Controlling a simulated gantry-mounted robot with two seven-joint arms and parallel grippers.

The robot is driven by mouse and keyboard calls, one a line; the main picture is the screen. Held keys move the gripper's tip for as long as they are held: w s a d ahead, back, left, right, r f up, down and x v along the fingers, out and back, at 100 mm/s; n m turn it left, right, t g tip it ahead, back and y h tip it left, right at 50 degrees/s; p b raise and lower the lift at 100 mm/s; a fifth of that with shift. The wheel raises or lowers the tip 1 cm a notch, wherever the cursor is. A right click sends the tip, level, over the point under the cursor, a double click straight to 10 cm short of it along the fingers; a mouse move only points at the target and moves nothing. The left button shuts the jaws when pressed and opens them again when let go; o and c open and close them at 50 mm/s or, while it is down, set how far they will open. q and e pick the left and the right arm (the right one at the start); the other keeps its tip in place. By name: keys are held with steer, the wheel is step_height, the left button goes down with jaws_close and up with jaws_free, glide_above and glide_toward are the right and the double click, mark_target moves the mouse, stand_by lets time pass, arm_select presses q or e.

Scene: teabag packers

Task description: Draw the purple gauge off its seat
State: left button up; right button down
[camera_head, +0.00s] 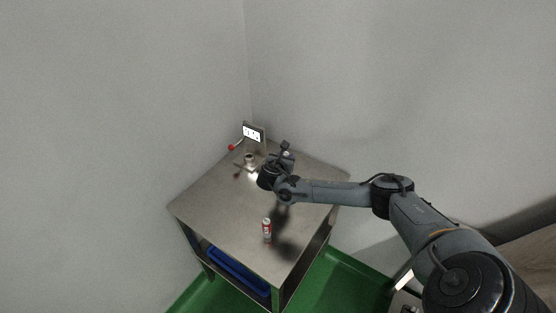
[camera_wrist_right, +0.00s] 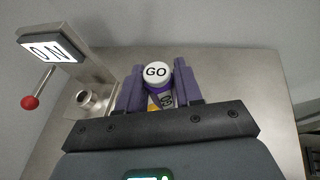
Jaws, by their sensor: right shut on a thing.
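The purple gauge (camera_wrist_right: 157,74) shows in the right wrist view as a cylinder with a white top marked "GO" and a purple band below it. My right gripper (camera_wrist_right: 160,86) is shut on it, one finger on each side. The gauge's lower part and whatever is under it are hidden, so I cannot tell whether it touches a seat. In the head view my right gripper (camera_head: 281,158) is over the back of the metal table, and the gauge is too small to make out there. My left gripper is not in view.
A sign post (camera_head: 254,132) with a red-knobbed lever (camera_head: 232,147) stands at the table's back left. A small metal cup (camera_head: 250,160) is in front of it. A red and white can (camera_head: 267,229) stands near the front of the metal table (camera_head: 222,212). The left front is clear.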

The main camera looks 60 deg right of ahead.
steer(key=s+d+r+p, duration=0.2)
steer(key=s+r, duration=0.3)
steer(key=s, duration=0.3)
steer(key=shift+s+d+p, duration=0.2)
steer(key=shift+d+p, duration=0.05)
steer(key=shift+p, duration=0.4)
